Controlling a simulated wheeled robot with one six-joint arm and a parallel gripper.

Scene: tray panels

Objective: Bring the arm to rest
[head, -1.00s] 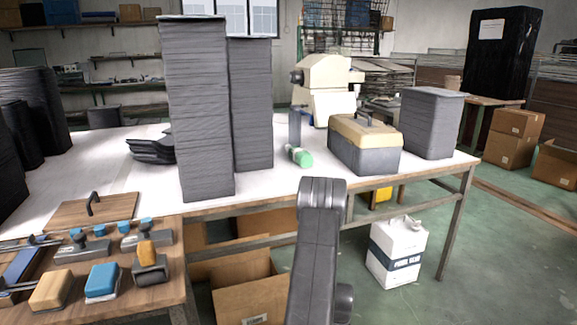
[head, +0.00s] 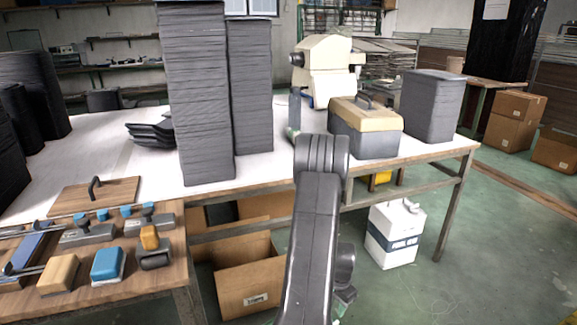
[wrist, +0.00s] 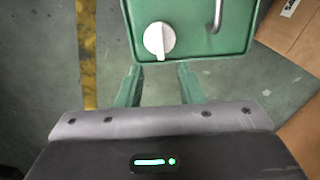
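My arm (head: 318,220) rises in the middle of the head view, in front of the table's front edge. My gripper (wrist: 160,72) shows in the wrist view with its two green fingers apart and nothing between them. Its fingertips point toward a green box-like thing (wrist: 190,25) with a white round knob (wrist: 159,39) and a metal handle. I cannot tell whether the fingers touch it. In the head view the gripper's fingers are not clearly visible.
A wooden bench (head: 170,270) with small tools stands front left. A cardboard box (head: 250,285) and white canister (head: 394,235) are on the floor.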

